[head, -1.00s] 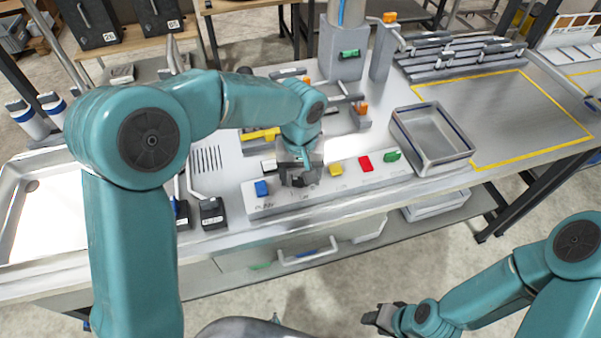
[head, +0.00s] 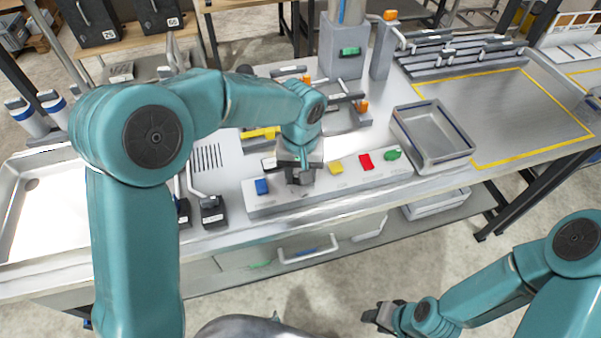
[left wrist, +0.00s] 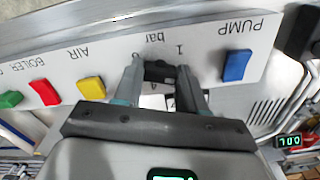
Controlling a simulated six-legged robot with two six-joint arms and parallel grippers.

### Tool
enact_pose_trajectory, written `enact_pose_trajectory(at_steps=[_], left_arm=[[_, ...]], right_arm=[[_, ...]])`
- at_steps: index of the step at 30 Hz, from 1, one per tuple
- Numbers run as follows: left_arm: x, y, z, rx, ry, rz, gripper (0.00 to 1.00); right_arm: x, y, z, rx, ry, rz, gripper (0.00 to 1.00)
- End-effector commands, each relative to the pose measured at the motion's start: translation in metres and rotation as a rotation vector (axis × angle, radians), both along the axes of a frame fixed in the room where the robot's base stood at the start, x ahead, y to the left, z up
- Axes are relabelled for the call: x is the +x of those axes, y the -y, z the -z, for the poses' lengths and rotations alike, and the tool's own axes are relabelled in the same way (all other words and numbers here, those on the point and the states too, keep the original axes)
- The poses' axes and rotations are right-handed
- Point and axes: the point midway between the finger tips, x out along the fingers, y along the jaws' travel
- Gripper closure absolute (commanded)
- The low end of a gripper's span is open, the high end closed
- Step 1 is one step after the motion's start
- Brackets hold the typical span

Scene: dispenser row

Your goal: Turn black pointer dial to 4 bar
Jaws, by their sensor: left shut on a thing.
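My left gripper (left wrist: 160,84) is shut on the dial, one finger on each side. The fingers cover part of the scale, and I cannot tell exactly which mark the pointer meets. In the head view my left gripper (head: 300,177) reaches down on the panel (head: 262,203) and hides most of the dial. My right gripper (head: 378,318) is low, away from the bench; its jaws are unclear.
The blue switch (head: 262,186) stands left of the dial. The yellow (head: 335,167), red (head: 366,161) and green (head: 392,155) switches stand to its right. A grey metal tray (head: 434,168) lies at the panel's right end. The yellow-outlined bench area (head: 500,115) is clear.

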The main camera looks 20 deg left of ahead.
Motion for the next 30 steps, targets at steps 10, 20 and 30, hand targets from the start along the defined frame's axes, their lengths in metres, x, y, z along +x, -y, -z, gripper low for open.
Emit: enact_pose_trajectory(at_steps=[10, 20, 30], left_arm=[[0.0022, -0.0006, -0.0001, 0.002, 0.008, 0.284, 0.90], [0.0026, -0.0002, -0.0008, 0.002, 0.010, 0.598, 0.90], [0.0028, 0.0004, -0.0013, 0.002, 0.010, 0.921, 0.90]], right_arm=[[0.0000, -0.0001, 0.0040, 0.000, 0.000, 0.000, 0.57], [0.0000, 0.0000, 0.0042, 0.000, 0.000, 0.000, 0.57], [0.0000, 0.0000, 0.0019, 0.000, 0.000, 0.000, 0.57]])
